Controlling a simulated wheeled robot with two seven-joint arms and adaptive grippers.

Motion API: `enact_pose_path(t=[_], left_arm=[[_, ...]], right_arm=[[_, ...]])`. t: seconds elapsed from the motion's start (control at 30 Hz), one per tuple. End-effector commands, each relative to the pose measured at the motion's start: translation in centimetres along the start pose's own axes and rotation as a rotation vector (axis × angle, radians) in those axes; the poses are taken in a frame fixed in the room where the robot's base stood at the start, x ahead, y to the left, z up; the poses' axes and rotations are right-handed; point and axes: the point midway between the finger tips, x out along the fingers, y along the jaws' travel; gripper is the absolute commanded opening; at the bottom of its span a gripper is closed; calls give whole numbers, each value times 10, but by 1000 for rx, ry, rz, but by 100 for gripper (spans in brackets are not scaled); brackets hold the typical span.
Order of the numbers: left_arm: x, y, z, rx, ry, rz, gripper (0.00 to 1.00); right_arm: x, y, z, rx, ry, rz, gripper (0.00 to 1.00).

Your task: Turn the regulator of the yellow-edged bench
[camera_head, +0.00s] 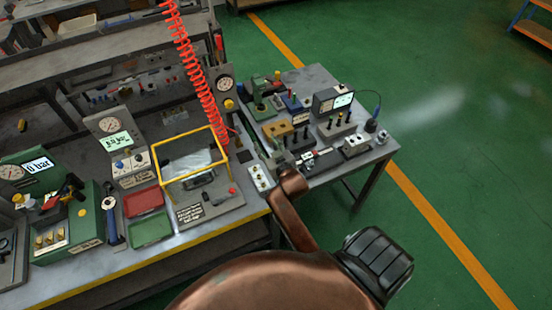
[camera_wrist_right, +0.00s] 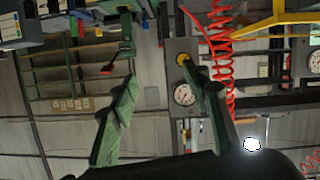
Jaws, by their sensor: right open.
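The yellow-edged bench (camera_head: 128,269) fills the left of the head view. A grey post at its far right end carries a round gauge (camera_head: 224,85) and, below it, a yellow regulator knob (camera_head: 229,104). In the right wrist view, which looks upside down, the knob (camera_wrist_right: 183,59) and gauge (camera_wrist_right: 184,95) appear near the right-hand finger. My right gripper (camera_wrist_right: 158,72) is open, with nothing between its fingers. I cannot tell its distance from the knob. My copper arm crosses the bottom of the head view. My left gripper is not in view.
A coiled red hose (camera_head: 192,70) hangs beside the post. A yellow frame (camera_head: 161,183), a red tray (camera_head: 144,201) and a green tray (camera_head: 151,230) stand on the bench. A second bench (camera_head: 318,77) with several tools stands behind. Green floor is clear at right.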

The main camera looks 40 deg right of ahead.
Motion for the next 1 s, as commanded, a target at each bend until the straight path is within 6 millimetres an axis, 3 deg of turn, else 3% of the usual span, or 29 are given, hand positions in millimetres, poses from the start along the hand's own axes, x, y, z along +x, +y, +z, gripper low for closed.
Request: enact_pose_path(t=[0.2,0.4,1.0], left_arm=[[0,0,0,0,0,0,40],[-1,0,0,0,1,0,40],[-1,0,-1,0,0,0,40]], right_arm=[[-13,-1,26,-7,-77,-11,44],[-19,-1,38,-10,-114,-16,44],[-20,-1,40,-10,-120,-17,44]])
